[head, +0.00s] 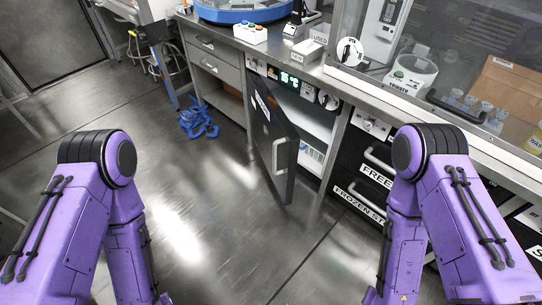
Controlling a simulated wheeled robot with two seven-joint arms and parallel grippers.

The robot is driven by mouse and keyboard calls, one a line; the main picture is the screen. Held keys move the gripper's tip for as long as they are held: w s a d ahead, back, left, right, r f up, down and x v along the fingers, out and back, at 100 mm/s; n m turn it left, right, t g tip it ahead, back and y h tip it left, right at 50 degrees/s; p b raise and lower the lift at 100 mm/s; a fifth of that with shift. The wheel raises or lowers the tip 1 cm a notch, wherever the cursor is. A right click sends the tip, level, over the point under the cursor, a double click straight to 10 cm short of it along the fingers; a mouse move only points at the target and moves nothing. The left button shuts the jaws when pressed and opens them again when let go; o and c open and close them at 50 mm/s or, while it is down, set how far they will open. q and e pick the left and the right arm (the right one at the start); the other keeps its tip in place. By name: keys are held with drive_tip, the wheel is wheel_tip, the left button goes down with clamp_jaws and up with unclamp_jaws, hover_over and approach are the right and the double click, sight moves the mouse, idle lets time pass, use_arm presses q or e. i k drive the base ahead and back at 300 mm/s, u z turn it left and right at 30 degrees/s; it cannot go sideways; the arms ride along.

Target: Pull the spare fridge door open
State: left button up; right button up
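A dark door (270,130) under the counter stands swung out into the room, with a pale handle (279,155) near its free edge. The white interior (312,122) of the fridge shows to the right of it, with a shelf. A label on the door is too slanted to read, so I cannot confirm it is the spare fridge door. Both my purple arms reach down past the bottom edge of the head view, left and right of the door. My grippers are out of view, and no part of my arms visibly touches the door.
Dark drawers with pale handles (378,158), one labelled "FROZEN", are right of the open fridge. Grey drawers (215,68) are to its left. The floor before the door is clear.

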sight(277, 141)
drive_tip(key=z, duration=0.1)
drive_tip(key=k, duration=0.35)
drive_tip(key=u, duration=0.7)
drive_tip(key=i, duration=0.75)
drive_tip(key=z, duration=1.45)
